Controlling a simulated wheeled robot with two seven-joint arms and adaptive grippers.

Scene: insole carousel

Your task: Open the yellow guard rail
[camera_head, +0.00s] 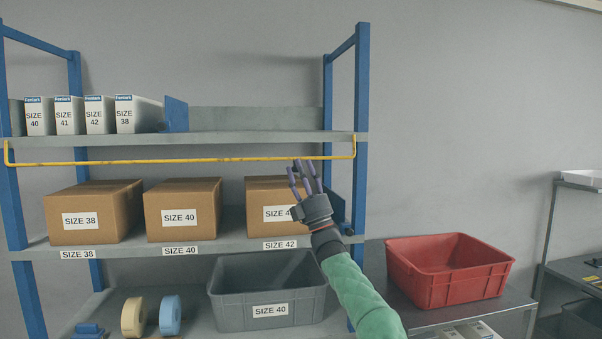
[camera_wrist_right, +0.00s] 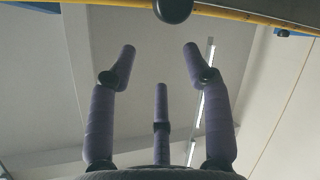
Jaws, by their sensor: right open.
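The yellow guard rail (camera_head: 225,159) runs across the front of the shelf rack, just below the upper shelf, with upturned ends at both posts. It also crosses the top of the right wrist view (camera_wrist_right: 240,14). My right gripper (camera_head: 303,172) is just below the rail near its right part, fingers pointing up. Its purple fingers are spread and empty in the right wrist view (camera_wrist_right: 160,65). I cannot tell from the head view whether a fingertip touches the rail. My left gripper is not in view.
White boxes (camera_head: 95,115) stand on the upper shelf (camera_head: 220,139). Cardboard boxes (camera_head: 183,208) sit on the middle shelf, the right one partly behind my gripper. A grey bin (camera_head: 268,290) is below. A red bin (camera_head: 448,270) stands on a table at right.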

